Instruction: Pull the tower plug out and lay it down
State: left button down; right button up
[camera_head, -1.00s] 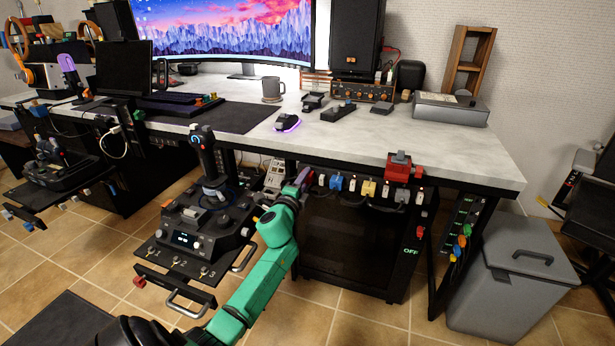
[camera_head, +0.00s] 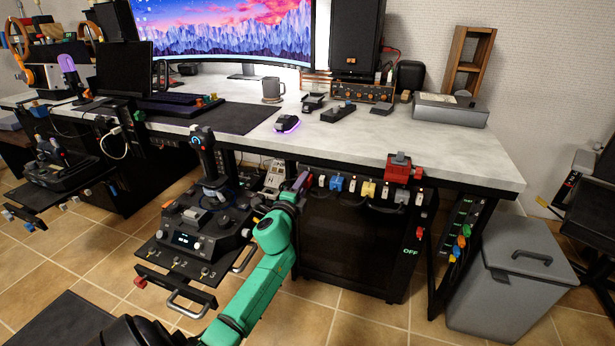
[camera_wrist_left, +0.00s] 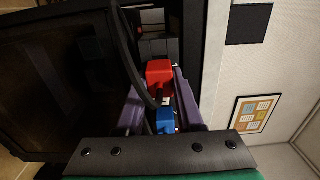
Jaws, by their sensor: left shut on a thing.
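A power strip (camera_head: 352,187) runs under the desk's front edge, with a blue plug (camera_head: 336,184), a yellow plug (camera_head: 368,188) and a grey plug (camera_head: 401,197) in a row. My left gripper (camera_head: 302,181), on the green arm, is at the strip's left end. In the left wrist view a red plug (camera_wrist_left: 159,73) sits between the purple fingers, which are shut on it. A blue block (camera_wrist_left: 166,121) is nearer the palm, and a dark cable (camera_wrist_left: 130,62) curves past. I cannot tell whether the red plug is still in a socket. My right gripper is not in view.
A joystick panel (camera_head: 197,222) is left of my arm. A red clamp-like block (camera_head: 399,167) sits on the desk edge. A grey bin (camera_head: 512,275) stands at right.

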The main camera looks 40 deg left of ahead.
pick_arm(q)
jog(key=shift+p+v, duration=0.5)
jog(key=shift+v, duration=1.7)
jog(key=v, duration=1)
jog(key=shift+r+p, duration=0.15)
jog(key=shift+p, duration=0.2)
notch_tip(320, 180, up, 19)
jog(key=p, duration=1.9)
jog(key=shift+r, duration=0.25)
